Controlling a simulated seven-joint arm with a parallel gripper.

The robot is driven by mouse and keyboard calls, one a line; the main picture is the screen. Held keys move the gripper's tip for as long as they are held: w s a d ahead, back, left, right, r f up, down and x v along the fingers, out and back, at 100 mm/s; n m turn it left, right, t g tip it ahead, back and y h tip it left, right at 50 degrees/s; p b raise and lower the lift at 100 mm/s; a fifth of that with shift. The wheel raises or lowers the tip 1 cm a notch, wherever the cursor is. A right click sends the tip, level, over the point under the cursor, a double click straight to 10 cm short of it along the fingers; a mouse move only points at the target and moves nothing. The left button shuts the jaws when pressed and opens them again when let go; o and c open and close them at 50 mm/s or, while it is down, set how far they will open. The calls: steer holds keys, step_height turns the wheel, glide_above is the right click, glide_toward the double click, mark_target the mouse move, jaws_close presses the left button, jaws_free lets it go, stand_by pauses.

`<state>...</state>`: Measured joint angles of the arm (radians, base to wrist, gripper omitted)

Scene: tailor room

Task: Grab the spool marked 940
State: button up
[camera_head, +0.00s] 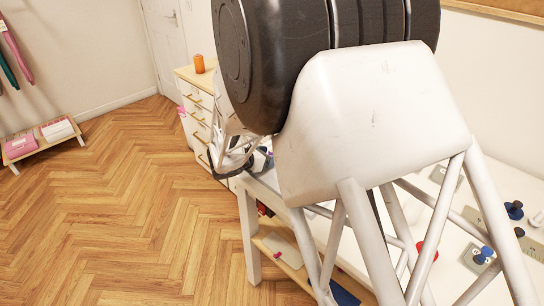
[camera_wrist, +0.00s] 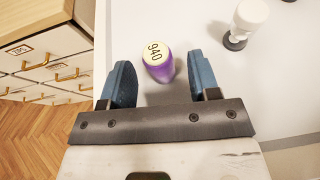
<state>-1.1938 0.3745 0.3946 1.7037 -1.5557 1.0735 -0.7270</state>
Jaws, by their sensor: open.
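In the wrist view the spool marked 940 (camera_wrist: 158,62) stands upright on the white table. It is purple, with a pale round top that carries the number. My gripper (camera_wrist: 163,80) is open, with one blue-grey finger to the left of the spool and one to the right. The spool is at the gap between the fingers, nearer the left one, and no contact shows. In the head view my arm covers much of the table, and the gripper end (camera_head: 235,160) shows only in part near the table's far end.
A white spool-like object on a dark base (camera_wrist: 243,24) stands to the right on the table. A drawer cabinet (camera_wrist: 45,65) is at the left, beyond the table edge.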

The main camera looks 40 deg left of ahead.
steer(key=shift+x, duration=1.2)
steer(key=c, duration=1)
step_height(320, 180, up, 28)
stand_by(0.5)
